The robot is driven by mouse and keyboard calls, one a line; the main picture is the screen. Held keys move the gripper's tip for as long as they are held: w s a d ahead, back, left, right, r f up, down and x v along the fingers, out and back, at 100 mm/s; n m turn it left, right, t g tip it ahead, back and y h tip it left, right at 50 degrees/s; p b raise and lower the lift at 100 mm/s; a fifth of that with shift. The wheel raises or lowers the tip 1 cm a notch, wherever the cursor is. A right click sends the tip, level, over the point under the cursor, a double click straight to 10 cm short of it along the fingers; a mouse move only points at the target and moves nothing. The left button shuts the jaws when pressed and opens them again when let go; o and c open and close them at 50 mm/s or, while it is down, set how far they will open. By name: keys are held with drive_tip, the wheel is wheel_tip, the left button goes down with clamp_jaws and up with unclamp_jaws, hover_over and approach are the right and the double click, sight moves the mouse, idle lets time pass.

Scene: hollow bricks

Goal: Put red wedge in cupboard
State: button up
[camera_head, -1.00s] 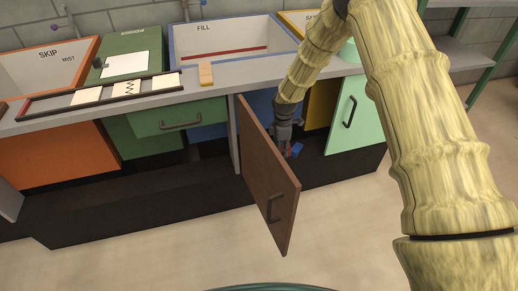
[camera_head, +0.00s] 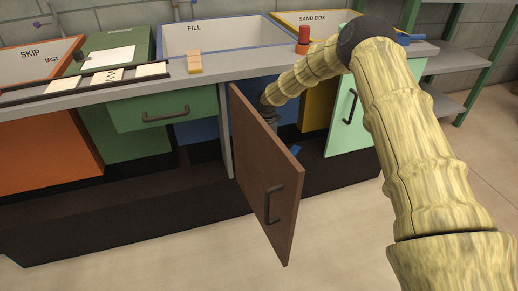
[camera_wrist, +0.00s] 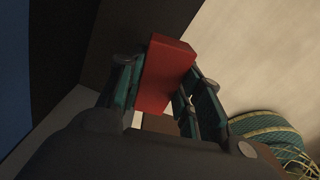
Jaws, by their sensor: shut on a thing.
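The red wedge (camera_wrist: 165,78) is between the fingers of my gripper (camera_wrist: 164,74) in the wrist view. My gripper is shut on it, and part of the wedge sticks out past the fingertips. In the head view my wrist reaches down behind the open brown door (camera_head: 262,180) of the cupboard, which has a grey side wall (camera_head: 226,130). The fingers and the wedge are hidden there by the door. I cannot tell how far inside the wedge is.
A small blue piece (camera_head: 295,151) shows low beside the door's edge. A pale green door (camera_head: 343,125) stands to the right, and a green drawer (camera_head: 150,112) sticks out to the left. The floor in front is clear.

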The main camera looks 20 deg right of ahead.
drive_tip(key=shift+n, duration=0.9)
drive_tip(key=shift+w+d+f+b, duration=0.1)
drive_tip(key=shift+w+f+b, duration=0.1)
drive_tip(key=shift+w+b, duration=0.55)
drive_tip(key=shift+w+d+f+b, duration=0.1)
drive_tip(key=shift+w+f+b, duration=0.1)
drive_tip(key=shift+w+b, duration=0.6)
drive_tip(key=shift+w+d+f+b, duration=0.1)
drive_tip(key=shift+w+f+b, duration=0.1)
drive_tip(key=shift+w+b, duration=0.55)
drive_tip(key=shift+w, duration=0.1)
drive_tip(key=shift+f+b, duration=2.8)
drive_tip(key=shift+f, duration=0.5)
drive_tip(key=shift+f, duration=0.55)
drive_tip(key=o, duration=1.2)
drive_tip(key=shift+r, duration=0.1)
drive_tip(key=shift+r, duration=3.65)
